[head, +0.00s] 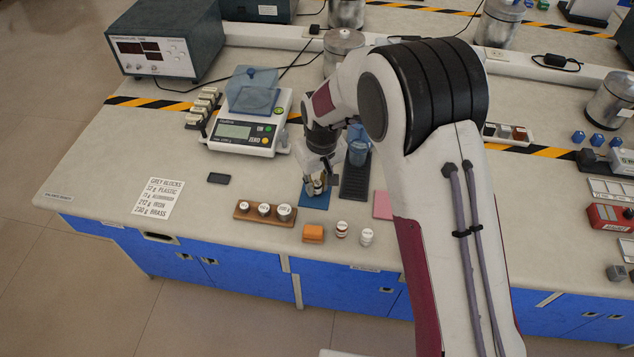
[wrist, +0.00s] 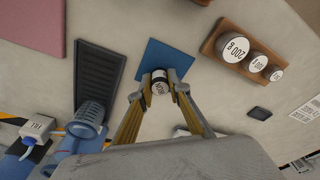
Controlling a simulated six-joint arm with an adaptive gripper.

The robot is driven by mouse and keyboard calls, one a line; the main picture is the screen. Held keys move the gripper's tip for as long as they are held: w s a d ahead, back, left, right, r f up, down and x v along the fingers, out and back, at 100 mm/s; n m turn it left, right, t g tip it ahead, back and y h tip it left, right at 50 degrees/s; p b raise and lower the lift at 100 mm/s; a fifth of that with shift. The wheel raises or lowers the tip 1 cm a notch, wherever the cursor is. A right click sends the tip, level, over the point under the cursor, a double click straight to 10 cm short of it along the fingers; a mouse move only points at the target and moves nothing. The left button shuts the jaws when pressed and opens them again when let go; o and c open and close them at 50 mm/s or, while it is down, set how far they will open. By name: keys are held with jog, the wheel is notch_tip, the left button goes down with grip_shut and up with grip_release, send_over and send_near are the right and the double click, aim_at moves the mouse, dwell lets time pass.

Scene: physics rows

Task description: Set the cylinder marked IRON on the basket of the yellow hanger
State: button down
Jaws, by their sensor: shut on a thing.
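My gripper (head: 317,188) is low over a blue mat (head: 313,203) near the front of the bench. In the wrist view its fingers (wrist: 160,78) are shut around a small cylinder (wrist: 158,90) with a pale, dark-lettered top. The lettering is upside down and looks like IRON. The cylinder is over the blue mat (wrist: 178,56); I cannot tell whether it touches it. Two small white-topped cylinders, one with red bands (head: 342,229) and one plain (head: 367,237), stand to the right of the mat. I cannot make out the yellow hanger or its basket.
A wooden rack of weights (head: 240,211) and an orange block (head: 313,233) lie near the front edge. A scale (head: 240,137) stands back left. A pink mat (head: 382,206) is right.

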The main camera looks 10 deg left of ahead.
aim_at(319, 186)
jog(key=c, duration=1.9)
grip_release()
jog(key=shift+r, duration=0.1)
notch_tip(319, 186, up, 12)
jog(key=s, duration=0.1)
jog(key=shift+d, duration=0.45)
jog(key=shift+s, duration=0.1)
